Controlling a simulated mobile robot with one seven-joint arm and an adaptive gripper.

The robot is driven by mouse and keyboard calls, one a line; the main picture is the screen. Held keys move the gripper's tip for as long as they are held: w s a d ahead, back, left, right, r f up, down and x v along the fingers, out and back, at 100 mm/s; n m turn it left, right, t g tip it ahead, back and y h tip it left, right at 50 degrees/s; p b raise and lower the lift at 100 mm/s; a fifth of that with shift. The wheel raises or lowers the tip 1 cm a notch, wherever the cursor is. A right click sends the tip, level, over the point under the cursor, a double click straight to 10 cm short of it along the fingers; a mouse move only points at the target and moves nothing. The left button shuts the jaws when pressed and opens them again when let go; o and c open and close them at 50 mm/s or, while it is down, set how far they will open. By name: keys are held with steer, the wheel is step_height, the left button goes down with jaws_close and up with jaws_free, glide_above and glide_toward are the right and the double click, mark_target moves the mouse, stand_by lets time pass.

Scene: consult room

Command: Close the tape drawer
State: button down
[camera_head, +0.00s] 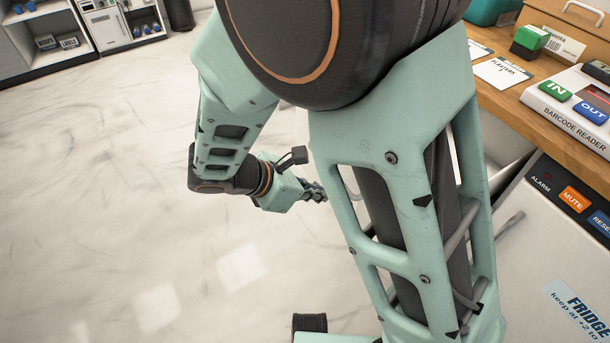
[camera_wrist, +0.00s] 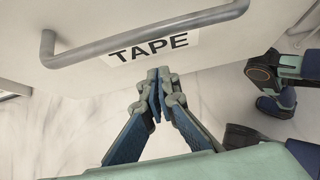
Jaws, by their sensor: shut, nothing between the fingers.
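The tape drawer's pale front (camera_wrist: 215,52) fills the upper part of the wrist view. It bears a white label (camera_wrist: 150,48) reading TAPE and a grey bar handle (camera_wrist: 150,32). My gripper (camera_wrist: 158,78) is shut and empty, its fingertips just below the label in the picture, near the front's lower edge. I cannot tell whether they touch the drawer. In the head view my gripper (camera_head: 318,193) is left of my large arm link, which hides most of the drawer area. How far the drawer stands out is not clear.
A wooden counter (camera_head: 495,98) at right holds a barcode reader box (camera_head: 570,125), a plasters card (camera_head: 503,73) and a green stamp (camera_head: 530,40). Below it is a fridge front (camera_head: 545,270). Shelves (camera_head: 45,50) stand far left. The marble floor (camera_head: 120,180) at left is clear.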

steer(key=shift+w+d+r, duration=0.1)
steer(key=shift+w+d, duration=0.3)
steer(key=shift+d, duration=0.2)
steer(key=shift+w+d, duration=0.35)
steer(key=shift+d, duration=0.2)
steer(key=w+d, duration=0.7)
steer(key=d, duration=0.3)
steer(key=w+d+p, duration=0.1)
steer(key=w+d, duration=0.6)
steer(key=d, duration=0.3)
steer(key=w+d+p, duration=0.1)
steer(key=w+d, duration=0.6)
steer(key=d, duration=0.4)
steer(key=shift+d+r, duration=0.2)
